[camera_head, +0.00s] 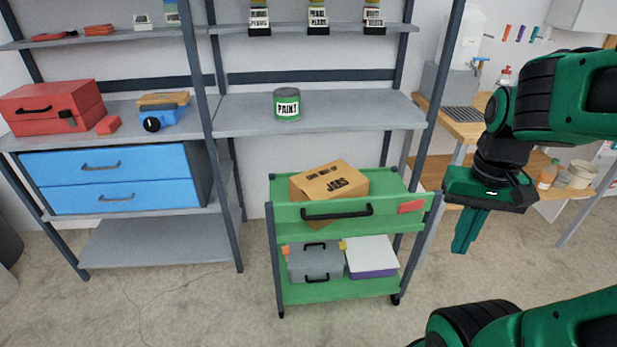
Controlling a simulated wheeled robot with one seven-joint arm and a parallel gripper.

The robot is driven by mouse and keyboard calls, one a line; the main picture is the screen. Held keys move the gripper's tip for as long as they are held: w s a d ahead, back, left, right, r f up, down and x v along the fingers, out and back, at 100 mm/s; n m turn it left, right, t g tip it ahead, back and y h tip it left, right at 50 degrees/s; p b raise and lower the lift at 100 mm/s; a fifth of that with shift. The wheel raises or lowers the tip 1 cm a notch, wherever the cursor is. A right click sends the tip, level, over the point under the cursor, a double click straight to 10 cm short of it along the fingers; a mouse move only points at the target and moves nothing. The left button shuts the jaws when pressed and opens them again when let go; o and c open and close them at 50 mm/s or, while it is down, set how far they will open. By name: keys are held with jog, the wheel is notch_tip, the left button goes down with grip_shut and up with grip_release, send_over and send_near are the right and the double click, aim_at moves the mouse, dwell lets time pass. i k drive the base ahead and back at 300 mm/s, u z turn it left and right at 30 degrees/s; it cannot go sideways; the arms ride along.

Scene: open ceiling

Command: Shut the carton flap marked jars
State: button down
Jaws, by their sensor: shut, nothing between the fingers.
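The cardboard carton (310,192) sits on the top tray of a green cart, and its upper face (336,180) bears the word JARS. That marked face looks slightly tilted; I cannot tell how far its flap stands open. My gripper (464,249) hangs to the right of the cart, pointing down, with its green fingers together and nothing between them. It is clear of the carton, with a wide gap between them.
The green cart (290,212) has a black front handle (337,212) and holds a grey toolbox (314,262) below. A shelf with a green paint can (287,104) stands behind. A wooden workbench (468,127) is at the right. Floor in front is clear.

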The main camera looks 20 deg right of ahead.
aim_at(329, 188)
jog(key=u, duration=0.15)
jog(key=i, duration=0.85)
jog(key=z, duration=0.55)
